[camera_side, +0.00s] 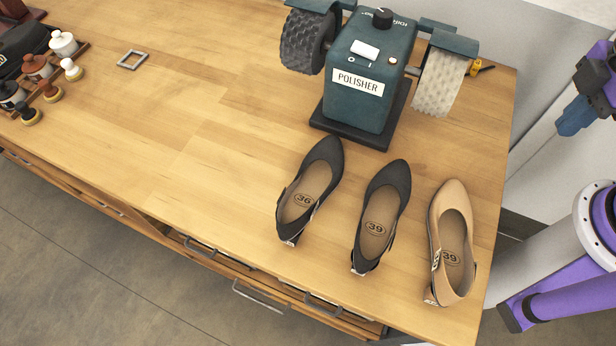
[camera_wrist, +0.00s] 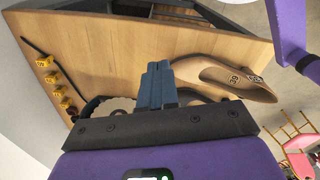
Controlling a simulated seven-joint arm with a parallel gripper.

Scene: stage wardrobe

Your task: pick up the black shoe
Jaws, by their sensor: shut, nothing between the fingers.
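Two black shoes lie on the wooden bench in the side view: one marked 36 (camera_side: 324,164) on the left and one marked 39 (camera_side: 390,184) in the middle. A beige shoe (camera_side: 441,205), also marked 39, lies to their right. My gripper (camera_side: 575,118) is at the right edge of the side view, off the bench's right side and apart from all the shoes. In the wrist view its blue fingers (camera_wrist: 159,68) are together and empty. The beige shoe (camera_wrist: 216,73) shows beside them there. I cannot clearly make out either black shoe in the wrist view.
A teal polisher (camera_side: 368,75) with a dark bristle wheel and a pale wheel stands behind the shoes. Brushes and pots (camera_side: 38,75) stand at the far left, near a small metal frame (camera_side: 132,60). The bench left of the shoes is clear.

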